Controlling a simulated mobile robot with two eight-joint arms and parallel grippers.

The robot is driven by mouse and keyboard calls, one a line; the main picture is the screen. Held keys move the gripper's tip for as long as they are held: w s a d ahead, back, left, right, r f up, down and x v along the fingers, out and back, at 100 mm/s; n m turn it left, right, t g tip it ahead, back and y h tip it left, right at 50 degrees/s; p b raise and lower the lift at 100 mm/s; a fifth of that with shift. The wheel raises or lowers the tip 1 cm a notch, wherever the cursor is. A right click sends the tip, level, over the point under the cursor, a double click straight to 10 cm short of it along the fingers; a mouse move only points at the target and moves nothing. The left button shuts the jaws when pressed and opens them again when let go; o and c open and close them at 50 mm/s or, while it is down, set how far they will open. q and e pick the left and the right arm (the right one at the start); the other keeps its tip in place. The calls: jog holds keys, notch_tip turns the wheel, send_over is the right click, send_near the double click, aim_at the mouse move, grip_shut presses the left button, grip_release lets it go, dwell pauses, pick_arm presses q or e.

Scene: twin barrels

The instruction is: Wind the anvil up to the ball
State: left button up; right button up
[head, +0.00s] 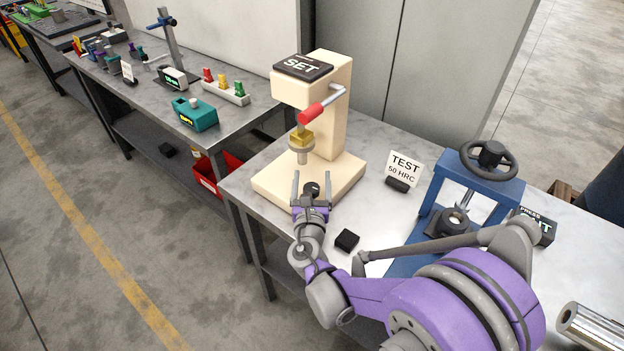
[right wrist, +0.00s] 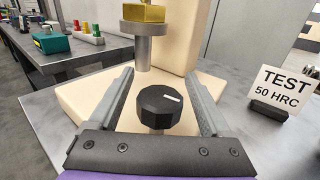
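The cream hardness tester (head: 331,125) stands on the grey bench. A gold block (head: 301,138) sits on the grey round anvil (head: 303,156) under its head; the right wrist view shows the block (right wrist: 143,13) and the anvil's disc (right wrist: 148,29) too. I cannot make out the ball or any gap above the block. A black faceted knob (right wrist: 165,110) with a white mark is at the tester's front. My right gripper (head: 312,176) is open, with its fingers on either side of the knob and visible gaps between. My left gripper is out of view.
A red-handled lever (head: 318,107) juts from the tester. A "TEST 50 HRC" card (head: 404,167) and a blue press (head: 478,185) stand to the right. A small black block (head: 346,241) lies near the front edge. Another bench (head: 150,95) is at the left.

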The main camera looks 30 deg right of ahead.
jog(key=v, duration=1.1)
jog(key=shift+w, duration=0.1)
dwell(0.5)
